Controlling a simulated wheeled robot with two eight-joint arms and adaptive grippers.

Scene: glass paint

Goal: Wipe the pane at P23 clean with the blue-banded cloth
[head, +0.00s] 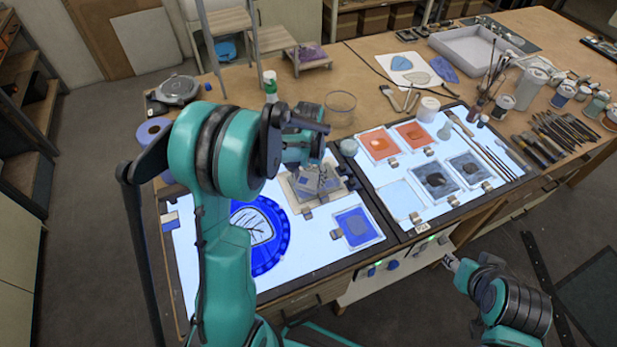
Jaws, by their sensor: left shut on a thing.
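My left gripper (318,182) reaches down over a tan square piece (292,204) on the left light panel. It is shut on a small grey-blue thing, largely hidden by the fingers; I cannot tell whether this is the blue-banded cloth. A blue pane (357,226) lies just to its lower right. The right panel holds two orange panes (380,144) (414,134), two dark grey panes (437,181) (468,168) and a pale blue pane (400,200). I cannot read which is P23. My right gripper (449,262) hangs off the bench's front edge, its fingers too small to judge.
A round blue piece with a white leaf shape (283,238) lies left of my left gripper, partly behind my arm. A glass bowl (340,104) stands behind. Brushes (497,160) lie along the right panel, with tools and jars (503,104) beyond.

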